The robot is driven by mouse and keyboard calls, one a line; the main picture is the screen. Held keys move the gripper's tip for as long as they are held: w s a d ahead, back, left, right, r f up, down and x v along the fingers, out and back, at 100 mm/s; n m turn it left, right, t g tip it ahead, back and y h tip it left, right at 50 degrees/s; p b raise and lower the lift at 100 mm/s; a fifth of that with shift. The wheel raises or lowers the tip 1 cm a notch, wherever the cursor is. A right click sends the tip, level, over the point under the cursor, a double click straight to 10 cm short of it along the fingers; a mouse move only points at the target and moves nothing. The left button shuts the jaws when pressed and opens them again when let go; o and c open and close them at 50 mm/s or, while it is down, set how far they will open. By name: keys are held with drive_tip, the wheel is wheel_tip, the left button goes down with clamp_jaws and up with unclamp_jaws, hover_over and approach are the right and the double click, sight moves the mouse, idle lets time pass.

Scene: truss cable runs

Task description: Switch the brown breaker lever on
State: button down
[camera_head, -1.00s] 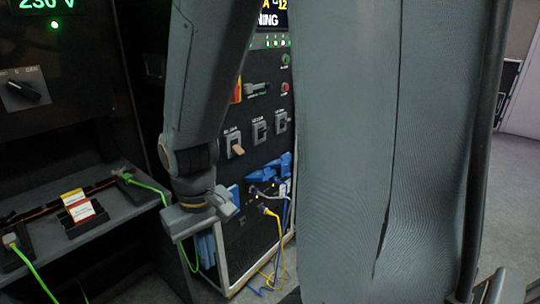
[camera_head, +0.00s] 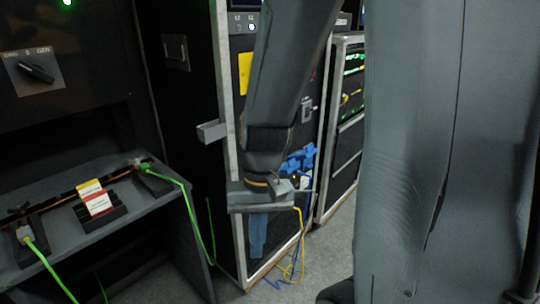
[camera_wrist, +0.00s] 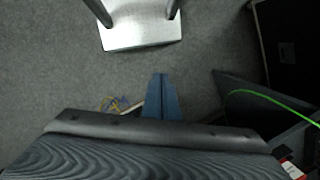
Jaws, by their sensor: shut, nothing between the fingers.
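The brown breaker lever cannot be seen now; my arm covers much of the equipment rack's front (camera_head: 312,140) in the head view. A grey breaker with a light handle (camera_head: 307,108) shows just right of my arm. My gripper (camera_head: 256,256) hangs low in front of the rack, fingers pointing down, below the breaker row. In the wrist view my gripper (camera_wrist: 160,77) shows as two blue-grey fingers shut together with nothing between them, over grey floor. No breaker shows in the wrist view.
Blue plugs (camera_head: 302,160) and a yellow cable (camera_head: 300,240) are close right of my gripper. A shelf (camera_head: 150,215) with a green cable (camera_head: 200,212) stands left. A second rack (camera_head: 346,120) stands behind right.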

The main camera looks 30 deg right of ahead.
drive_tip(key=w+a+f+m+y+b, duration=0.45)
drive_tip(key=m+y, duration=0.25)
drive_tip(key=m, duration=0.2)
drive_tip(key=w+d+m+t+y+b, duration=0.45)
drive_tip(key=w+m+t, duration=0.3)
drive_tip(key=w, duration=0.45)
drive_tip(key=w+d+m+t+h+b, duration=0.1)
drive_tip(key=w+d+m+t+h, duration=0.2)
drive_tip(key=d, duration=0.9)
drive_tip(key=w+d+m+t+h+b, duration=0.2)
drive_tip(key=w+d+m+t, duration=0.4)
drive_tip(key=d+m+t, duration=0.3)
drive_tip(key=d+t+h, duration=0.1)
drive_tip(key=d, duration=0.2)
drive_tip(key=shift+w+f, duration=0.15)
drive_tip(key=shift+f, duration=0.15)
drive_tip(key=shift+w, duration=0.15)
